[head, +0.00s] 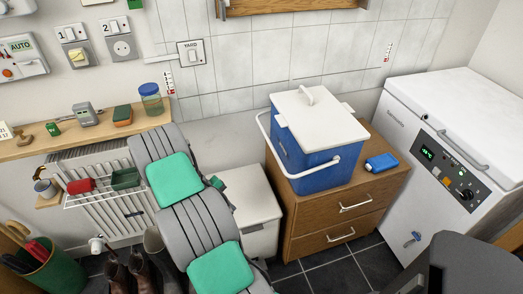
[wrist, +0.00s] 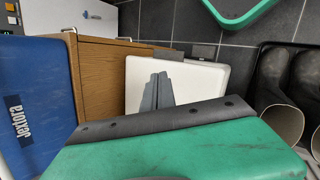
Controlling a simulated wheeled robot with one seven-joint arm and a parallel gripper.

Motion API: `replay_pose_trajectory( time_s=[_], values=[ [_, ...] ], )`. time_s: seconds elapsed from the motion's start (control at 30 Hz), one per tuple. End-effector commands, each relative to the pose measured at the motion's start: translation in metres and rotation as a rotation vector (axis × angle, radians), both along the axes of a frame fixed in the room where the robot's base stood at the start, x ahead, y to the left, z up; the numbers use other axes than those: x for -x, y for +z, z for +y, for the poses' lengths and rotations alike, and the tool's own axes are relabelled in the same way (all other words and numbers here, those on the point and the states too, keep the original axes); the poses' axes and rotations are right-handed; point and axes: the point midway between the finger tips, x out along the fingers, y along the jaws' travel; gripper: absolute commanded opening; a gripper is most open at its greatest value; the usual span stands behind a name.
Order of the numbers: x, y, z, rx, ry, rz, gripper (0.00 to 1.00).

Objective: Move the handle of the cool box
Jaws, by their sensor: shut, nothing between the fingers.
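The cool box (head: 305,155) is a blue tub with a white lid and a small grip on top; it stands on the wooden drawer unit. Its white bail handle (head: 318,170) hangs lowered across the front side. In the wrist view the box's blue side (wrist: 38,75) with a dark label fills the left edge. My gripper (wrist: 158,88) is shut and empty, over the white cabinet's top and apart from the box.
The low white cabinet (head: 250,205) stands left of the drawer unit (head: 345,215). A blue item (head: 381,162) lies right of the box. A white chest freezer (head: 450,130) stands at the right. Boots (head: 130,275) and a green bucket (head: 55,275) are at lower left.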

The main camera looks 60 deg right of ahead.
Motion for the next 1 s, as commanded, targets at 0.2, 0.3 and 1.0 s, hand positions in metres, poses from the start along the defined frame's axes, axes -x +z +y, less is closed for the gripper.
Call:
replay_pose_trajectory(
  time_s=[0.2,0.3,1.0],
  values=[
    [-0.033,0.086,-0.096,0.108,0.304,0.162,0.0],
    [-0.031,0.132,-0.116,0.074,0.449,0.308,0.0],
    [0.016,0.14,-0.152,-0.388,0.974,0.752,0.0]
  ],
)
